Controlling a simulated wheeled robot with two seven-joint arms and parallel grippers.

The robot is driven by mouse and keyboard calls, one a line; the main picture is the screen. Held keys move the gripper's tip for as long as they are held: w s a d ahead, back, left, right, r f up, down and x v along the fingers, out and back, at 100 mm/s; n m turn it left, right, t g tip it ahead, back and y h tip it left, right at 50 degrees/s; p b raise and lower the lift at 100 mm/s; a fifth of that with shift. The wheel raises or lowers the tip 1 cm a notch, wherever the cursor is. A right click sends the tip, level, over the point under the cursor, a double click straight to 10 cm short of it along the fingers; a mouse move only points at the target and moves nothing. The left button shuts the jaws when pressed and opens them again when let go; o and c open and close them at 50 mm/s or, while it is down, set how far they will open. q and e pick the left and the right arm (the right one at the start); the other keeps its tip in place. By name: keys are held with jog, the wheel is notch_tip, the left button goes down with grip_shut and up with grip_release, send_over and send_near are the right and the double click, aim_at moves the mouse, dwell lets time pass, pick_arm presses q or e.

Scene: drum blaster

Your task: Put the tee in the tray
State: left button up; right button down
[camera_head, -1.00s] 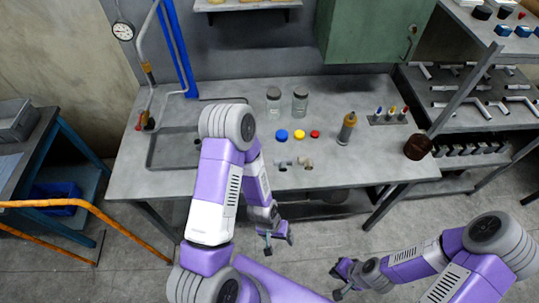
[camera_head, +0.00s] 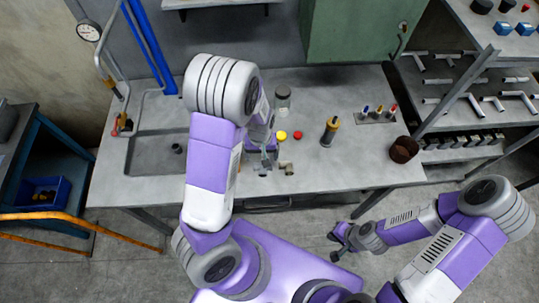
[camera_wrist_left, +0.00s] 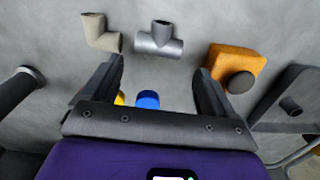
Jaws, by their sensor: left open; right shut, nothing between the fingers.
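The grey tee (camera_wrist_left: 158,38) lies on the workbench, just ahead of the gap between my left fingers in the left wrist view. It also shows small in the head view (camera_head: 264,169), partly hidden by my left gripper (camera_head: 264,157). My left gripper (camera_wrist_left: 160,70) is open and empty, close to the tee and apart from it. A beige elbow (camera_wrist_left: 100,33) lies beside the tee. A grey recessed basin (camera_head: 140,160) with a dark drain is left of my left arm; I cannot tell whether it is the tray. My right gripper (camera_head: 334,246) is shut and empty in front of the bench.
A yellow cap (camera_head: 281,135), a red cap (camera_head: 298,135) and a glass jar (camera_head: 283,97) stand behind the fittings. A blue cap (camera_wrist_left: 148,99) and an orange block (camera_wrist_left: 238,64) show in the wrist view. Bare benchtop lies between.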

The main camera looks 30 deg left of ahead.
aim_at(262, 173)
pick_arm(q)
jog(key=f, duration=0.2)
jog(key=f+b, duration=0.1)
jog(key=f, duration=0.4)
jog(key=shift+s+d+f+b, duration=0.2)
jog(key=shift+s+d+b, duration=0.05)
jog(key=shift+s+b, duration=0.1)
jog(key=shift+r, duration=0.1)
jog(key=c, duration=1.2)
